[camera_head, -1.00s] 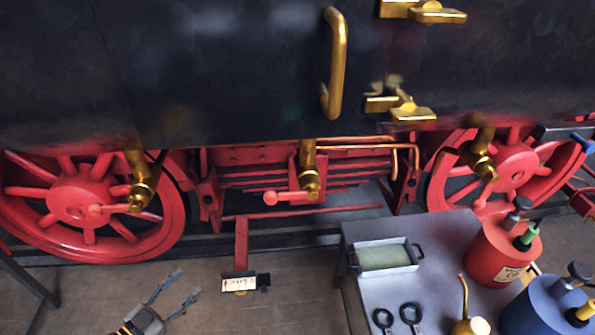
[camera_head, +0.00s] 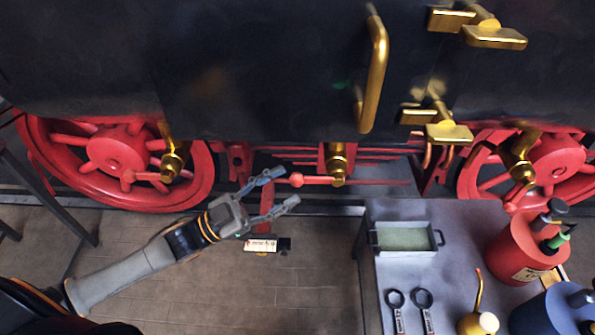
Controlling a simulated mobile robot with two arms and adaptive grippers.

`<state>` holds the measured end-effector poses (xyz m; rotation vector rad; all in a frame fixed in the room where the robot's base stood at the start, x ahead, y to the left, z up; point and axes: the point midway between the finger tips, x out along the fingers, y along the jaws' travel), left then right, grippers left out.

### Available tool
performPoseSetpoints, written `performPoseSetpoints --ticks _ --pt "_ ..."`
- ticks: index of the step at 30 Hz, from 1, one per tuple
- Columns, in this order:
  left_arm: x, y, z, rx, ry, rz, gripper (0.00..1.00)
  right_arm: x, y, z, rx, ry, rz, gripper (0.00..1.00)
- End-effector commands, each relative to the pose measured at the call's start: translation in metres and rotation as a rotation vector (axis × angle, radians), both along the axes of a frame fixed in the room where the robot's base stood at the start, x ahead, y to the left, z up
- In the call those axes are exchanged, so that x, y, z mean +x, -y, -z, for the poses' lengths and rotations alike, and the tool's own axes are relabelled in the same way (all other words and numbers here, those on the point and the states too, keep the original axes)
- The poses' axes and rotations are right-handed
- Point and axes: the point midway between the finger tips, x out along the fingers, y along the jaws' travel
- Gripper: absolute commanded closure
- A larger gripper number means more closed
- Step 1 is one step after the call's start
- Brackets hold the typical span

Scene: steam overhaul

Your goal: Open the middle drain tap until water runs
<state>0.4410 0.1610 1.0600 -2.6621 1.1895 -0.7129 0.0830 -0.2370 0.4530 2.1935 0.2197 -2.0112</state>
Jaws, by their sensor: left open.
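The middle drain tap (camera_head: 338,163) is a brass body hanging under the dark tank. Its lever points left, roughly level, and ends in a red ball knob (camera_head: 296,180). My left gripper (camera_head: 290,187) is open and empty. Its two fingers point right toward the knob, with the upper fingertip just left of the knob and the lower one below it. I cannot tell how far apart in depth they are, or whether they touch. No water shows below the tap. My right gripper is out of view.
Similar brass taps hang at the left wheel (camera_head: 173,162) and right wheel (camera_head: 521,165). A grey table (camera_head: 390,282) at lower right bears a tray (camera_head: 440,238), a red can (camera_head: 516,258), a blue can (camera_head: 545,312) and a brass oiler (camera_head: 478,323). A small sign (camera_head: 261,245) stands below my gripper.

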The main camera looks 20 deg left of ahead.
Motion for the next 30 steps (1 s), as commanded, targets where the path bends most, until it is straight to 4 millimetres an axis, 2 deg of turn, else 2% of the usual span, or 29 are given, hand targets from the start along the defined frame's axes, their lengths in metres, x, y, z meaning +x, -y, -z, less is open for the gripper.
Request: performPoseSetpoints --ticks 1,7,19,26,27,30 --pt "0.006 0.007 -0.008 -0.002 0.003 0.001 0.5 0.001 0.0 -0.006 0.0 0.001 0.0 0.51" --pt "0.02 0.025 -0.014 -0.001 0.001 -0.001 0.5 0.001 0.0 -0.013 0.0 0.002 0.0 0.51" --pt "0.024 0.03 -0.014 0.002 0.0 0.0 0.5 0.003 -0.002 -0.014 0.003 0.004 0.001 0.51" --pt "0.024 0.029 -0.015 0.001 0.001 -0.002 0.97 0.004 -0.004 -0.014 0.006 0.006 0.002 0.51" --pt "0.024 0.029 -0.015 0.002 0.001 -0.002 1.0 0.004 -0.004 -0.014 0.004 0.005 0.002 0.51" --pt "0.025 0.029 -0.016 0.001 0.003 -0.003 1.0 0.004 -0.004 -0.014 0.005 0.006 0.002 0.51"
